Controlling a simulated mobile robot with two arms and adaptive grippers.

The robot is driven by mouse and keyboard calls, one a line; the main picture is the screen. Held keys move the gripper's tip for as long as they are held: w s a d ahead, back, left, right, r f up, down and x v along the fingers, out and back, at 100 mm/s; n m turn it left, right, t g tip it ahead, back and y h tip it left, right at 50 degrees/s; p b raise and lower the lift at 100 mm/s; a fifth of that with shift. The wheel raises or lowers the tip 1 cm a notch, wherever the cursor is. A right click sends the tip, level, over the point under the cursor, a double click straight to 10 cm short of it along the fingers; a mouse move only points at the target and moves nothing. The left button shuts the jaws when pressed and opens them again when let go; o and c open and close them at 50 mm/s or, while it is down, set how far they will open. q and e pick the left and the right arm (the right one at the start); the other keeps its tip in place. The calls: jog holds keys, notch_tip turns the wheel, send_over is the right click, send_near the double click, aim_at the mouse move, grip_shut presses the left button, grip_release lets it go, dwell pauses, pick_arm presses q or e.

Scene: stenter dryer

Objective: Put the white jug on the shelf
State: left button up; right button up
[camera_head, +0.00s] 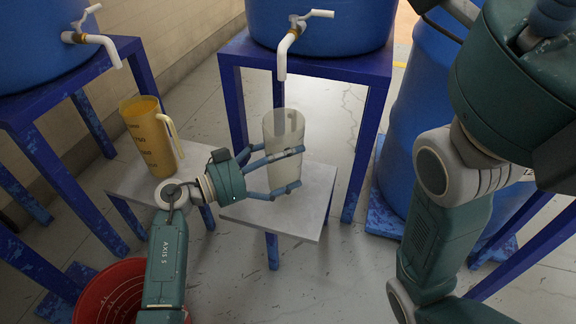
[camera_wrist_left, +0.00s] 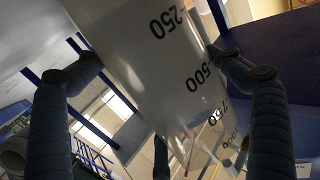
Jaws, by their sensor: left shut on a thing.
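The white jug (camera_head: 283,140) is translucent and stands upright at the small grey shelf (camera_head: 310,205) below the middle tap. I cannot tell whether its base touches the shelf. My left gripper (camera_head: 284,173) reaches in from the left and is shut on the jug, with fingers around its lower body. In the left wrist view the jug (camera_wrist_left: 160,70) fills the middle, with dark volume marks, between the gripper's fingers (camera_wrist_left: 160,85). My right arm shows at the right of the head view; its gripper is out of view.
A yellow jug (camera_head: 148,135) stands on another grey shelf (camera_head: 125,180) at the left. Blue tanks with white taps (camera_head: 290,45) sit on blue stands above. A red bucket (camera_head: 92,295) is on the floor at lower left. A blue barrel (camera_head: 415,120) stands at the right.

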pick_arm(q)
jog(key=o, duration=1)
